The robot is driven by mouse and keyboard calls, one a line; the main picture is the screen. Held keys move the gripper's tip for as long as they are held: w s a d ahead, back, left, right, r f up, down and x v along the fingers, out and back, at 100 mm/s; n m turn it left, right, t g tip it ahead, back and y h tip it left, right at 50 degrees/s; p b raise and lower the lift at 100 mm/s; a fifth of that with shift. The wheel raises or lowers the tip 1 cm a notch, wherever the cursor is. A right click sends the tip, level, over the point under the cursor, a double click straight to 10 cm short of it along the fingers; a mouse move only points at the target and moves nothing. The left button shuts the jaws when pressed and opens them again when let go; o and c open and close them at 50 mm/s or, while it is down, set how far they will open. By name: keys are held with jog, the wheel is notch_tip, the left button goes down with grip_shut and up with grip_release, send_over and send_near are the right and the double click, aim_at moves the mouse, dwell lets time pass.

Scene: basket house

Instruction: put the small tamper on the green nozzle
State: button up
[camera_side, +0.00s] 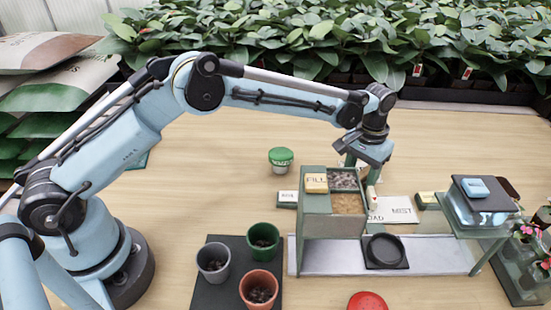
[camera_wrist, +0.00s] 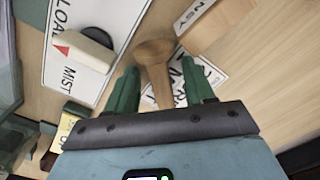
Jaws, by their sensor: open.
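In the wrist view, a small wooden tamper (camera_wrist: 154,52) with a round head and narrower handle lies between the fingers of my gripper (camera_wrist: 159,68). The fingers are open, one on each side of the handle, with gaps. In the side view my gripper (camera_side: 362,169) points down behind the planter box, which hides the tamper. A white piece with a green domed top (camera_side: 281,155), which looks like the green nozzle, stands on the table left of my gripper. It is not visible in the wrist view.
The planter box (camera_side: 316,226) stands close in front of my gripper. A LOAD/MIST board (camera_side: 397,209) lies right of it, and a glass-topped stand (camera_side: 473,219) is further right. Three pots (camera_side: 264,239) and a red dome (camera_side: 366,301) are nearer the camera. The table around the green-topped piece is mostly clear.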

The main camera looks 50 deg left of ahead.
grip_shut()
dwell(0.4)
